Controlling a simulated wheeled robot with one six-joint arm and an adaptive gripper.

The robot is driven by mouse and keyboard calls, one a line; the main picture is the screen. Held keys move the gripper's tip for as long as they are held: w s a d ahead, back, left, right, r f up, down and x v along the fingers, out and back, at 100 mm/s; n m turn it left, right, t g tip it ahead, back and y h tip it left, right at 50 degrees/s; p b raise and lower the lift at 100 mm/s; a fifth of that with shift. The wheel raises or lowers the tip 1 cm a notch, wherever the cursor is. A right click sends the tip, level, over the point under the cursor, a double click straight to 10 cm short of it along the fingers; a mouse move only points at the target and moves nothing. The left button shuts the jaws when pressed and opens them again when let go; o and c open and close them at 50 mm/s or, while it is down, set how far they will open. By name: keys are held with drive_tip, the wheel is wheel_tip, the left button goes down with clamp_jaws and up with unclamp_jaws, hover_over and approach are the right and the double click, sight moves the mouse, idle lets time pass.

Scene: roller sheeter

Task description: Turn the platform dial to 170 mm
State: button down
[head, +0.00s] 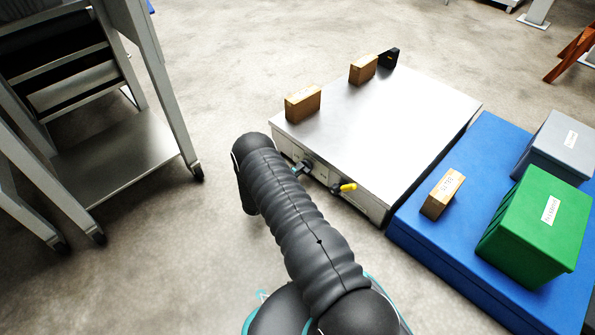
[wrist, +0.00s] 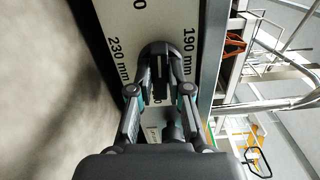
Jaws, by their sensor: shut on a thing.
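The silver platform (head: 410,120) is low, with a dial and scale on its front face. In the wrist view a dark dial (wrist: 158,49) sits on a white scale plate (wrist: 120,15). Scale marks "230 mm" and "190 mm" read on either side of it; another mark is cut off at the top edge. My gripper (wrist: 161,90) is shut on the dial, with a finger on each side of its grip bar. Which mark the dial points to I cannot tell.
A yellow-tipped lever (head: 346,187) sticks out right of my gripper. Brown boxes (head: 303,103) stand on the platform. A blue platform (head: 425,247) on the right bears a green bin (head: 520,245), a grey bin (head: 560,145) and a small box (head: 443,193). A metal rack (head: 125,155) stands left.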

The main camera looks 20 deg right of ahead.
drive_tip(key=shift+d+n, duration=0.15)
drive_tip(key=shift+n, duration=0.35)
drive_tip(key=c, duration=1.1)
unclamp_jaws()
drive_tip(key=shift+d, duration=0.1)
drive_tip(key=shift+a, duration=0.25)
drive_tip(key=shift+a, duration=0.25)
drive_tip(key=v, duration=1.1)
drive_tip(key=shift+s+a, duration=0.2)
